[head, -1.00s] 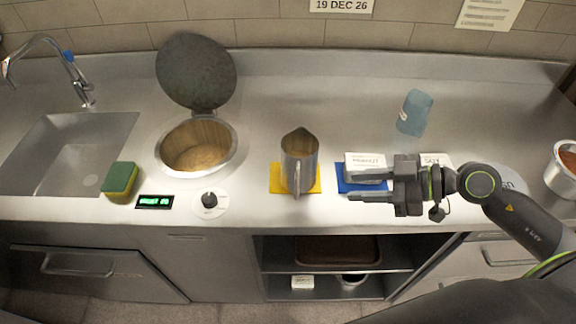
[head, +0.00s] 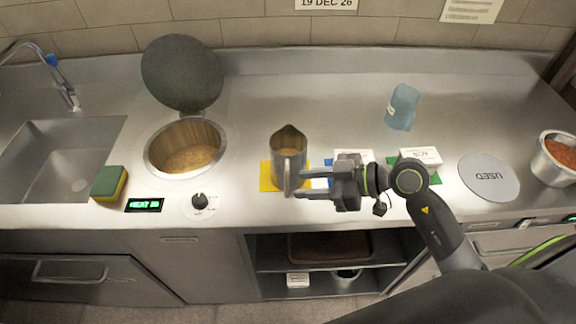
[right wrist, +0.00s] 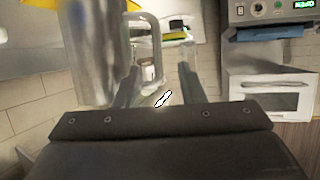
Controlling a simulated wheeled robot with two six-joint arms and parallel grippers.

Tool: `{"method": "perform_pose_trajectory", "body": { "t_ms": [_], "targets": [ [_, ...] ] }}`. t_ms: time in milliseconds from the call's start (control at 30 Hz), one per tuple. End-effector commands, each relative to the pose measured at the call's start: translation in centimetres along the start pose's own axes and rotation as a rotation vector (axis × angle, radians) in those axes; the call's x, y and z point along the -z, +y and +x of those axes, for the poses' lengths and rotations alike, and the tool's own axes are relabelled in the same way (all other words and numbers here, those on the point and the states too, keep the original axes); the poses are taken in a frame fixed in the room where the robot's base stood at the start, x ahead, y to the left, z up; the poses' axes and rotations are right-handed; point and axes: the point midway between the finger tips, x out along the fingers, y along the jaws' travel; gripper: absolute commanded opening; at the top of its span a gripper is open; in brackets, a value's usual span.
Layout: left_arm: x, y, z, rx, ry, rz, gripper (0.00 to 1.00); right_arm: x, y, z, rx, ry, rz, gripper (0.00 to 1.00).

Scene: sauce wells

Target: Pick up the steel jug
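The steel jug (head: 289,143) stands upright on a yellow mat (head: 267,180), with its handle (head: 287,181) toward the counter's front. Brownish contents show inside it. My right gripper (head: 301,185) is open and empty, its fingers pointing left with the tips close beside the handle. In the right wrist view the jug (right wrist: 92,55) fills the upper left, and its handle (right wrist: 154,50) shows ahead, between the lines of the two open fingers (right wrist: 160,88). Whether the fingers touch the handle, I cannot tell. My left gripper is not in view.
A lidded well (head: 186,147) stands open left of the jug, near a knob (head: 199,202) and a green sponge (head: 109,183). Right are white labelled blocks (head: 420,156), a blue container (head: 403,107), a "USED" disc (head: 489,177) and a pot (head: 557,158). The counter behind the jug is clear.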

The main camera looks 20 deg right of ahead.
Motion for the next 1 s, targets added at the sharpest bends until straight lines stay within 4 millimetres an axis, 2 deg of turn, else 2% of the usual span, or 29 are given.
{"method": "perform_pose_trajectory", "body": {
  "t_ms": [200,467,800,1000],
  "targets": [
    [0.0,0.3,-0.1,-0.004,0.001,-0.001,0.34,0.1,0.0,1.9,-0.001,0.003,0.0,0.36],
    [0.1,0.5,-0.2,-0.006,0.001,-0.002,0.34,0.0,0.0,2.9,0.0,0.002,0.001,0.36],
    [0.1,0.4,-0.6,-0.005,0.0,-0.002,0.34,-0.3,0.2,6.7,0.0,0.004,0.002,0.36],
    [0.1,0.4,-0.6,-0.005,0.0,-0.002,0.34,-0.4,0.2,7.6,0.0,0.0,0.0,0.36]
  ]
}}
